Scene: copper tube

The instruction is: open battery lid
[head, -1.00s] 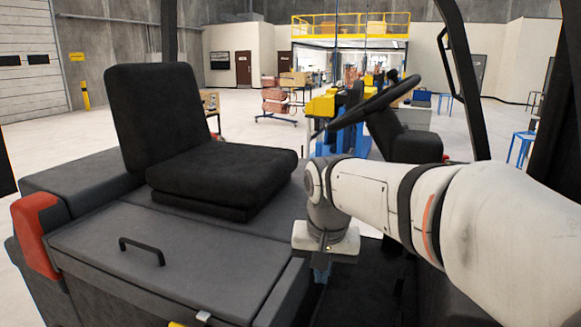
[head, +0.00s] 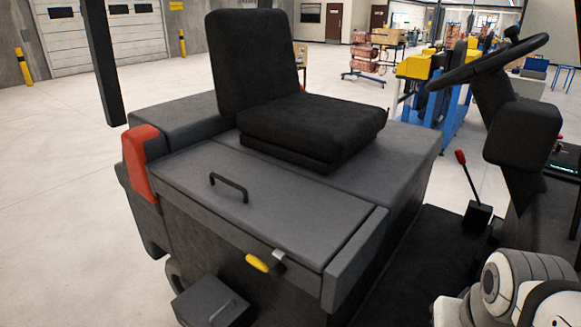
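The battery lid (head: 270,205) is a flat dark grey panel on the side of the forklift, in front of the seat. It lies shut, flush with the body around it. A black bar handle (head: 229,187) stands on its left part. A yellow-tipped latch lever (head: 264,264) sits on the lid's front edge. Part of my white arm shows at the bottom right corner, well apart from the lid. My gripper is not in view.
A black seat (head: 310,125) stands behind the lid. The steering wheel (head: 490,62) and a red-knobbed lever (head: 470,185) are to the right. A dark step (head: 210,303) juts out below the lid. Open floor (head: 60,230) lies to the left.

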